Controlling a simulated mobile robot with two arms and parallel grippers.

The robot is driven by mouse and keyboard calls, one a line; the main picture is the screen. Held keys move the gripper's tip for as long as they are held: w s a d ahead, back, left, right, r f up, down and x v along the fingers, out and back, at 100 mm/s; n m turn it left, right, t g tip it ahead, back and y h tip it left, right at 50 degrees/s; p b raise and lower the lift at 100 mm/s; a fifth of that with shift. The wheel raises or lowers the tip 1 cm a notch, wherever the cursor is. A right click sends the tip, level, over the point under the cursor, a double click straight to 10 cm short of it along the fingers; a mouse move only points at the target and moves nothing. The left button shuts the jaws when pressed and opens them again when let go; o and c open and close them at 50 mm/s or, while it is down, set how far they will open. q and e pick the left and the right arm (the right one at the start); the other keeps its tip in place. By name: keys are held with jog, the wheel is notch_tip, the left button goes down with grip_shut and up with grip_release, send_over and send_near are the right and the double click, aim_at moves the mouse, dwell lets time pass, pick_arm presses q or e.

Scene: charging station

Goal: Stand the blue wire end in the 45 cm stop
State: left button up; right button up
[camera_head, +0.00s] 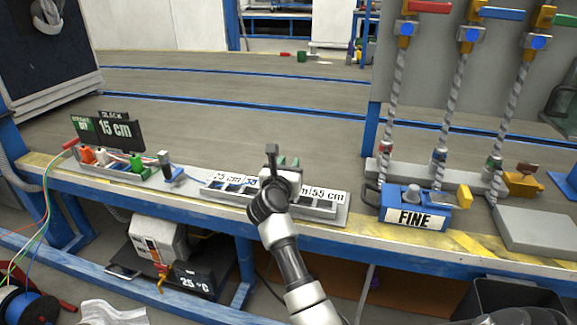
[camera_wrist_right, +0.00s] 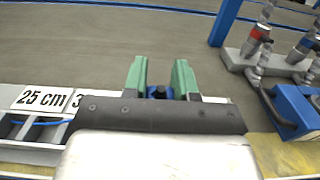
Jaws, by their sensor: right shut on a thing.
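The grey stop rack (camera_head: 341,213) lies along the bench, with labels reading 25 cm, 35 and 55 cm; the label between the last two is hidden behind my right gripper. My right gripper (camera_head: 283,163) is over this hidden part. In the right wrist view its green fingers (camera_wrist_right: 160,80) are shut on the blue wire end (camera_wrist_right: 161,90), which has a dark tip. Its lower part is hidden by the gripper body, so I cannot tell whether it is seated. A blue wire (camera_wrist_right: 52,122) runs in the rack near the 25 cm label. My left gripper is not in view.
A blue FINE box (camera_head: 414,211) stands right of the rack. A tray of coloured wire ends (camera_head: 112,165) and a 15 cm sign (camera_head: 116,130) are at the left. Twisted cables (camera_head: 460,110) hang at the right.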

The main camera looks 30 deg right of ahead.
jog(key=shift+p, duration=0.5)
dwell(1.0)
jog(key=shift+f+b, duration=1.05)
jog(key=shift+f, duration=0.35)
jog(key=shift+f+b, duration=0.55)
jog(key=shift+f, duration=0.15)
jog(key=o, duration=1)
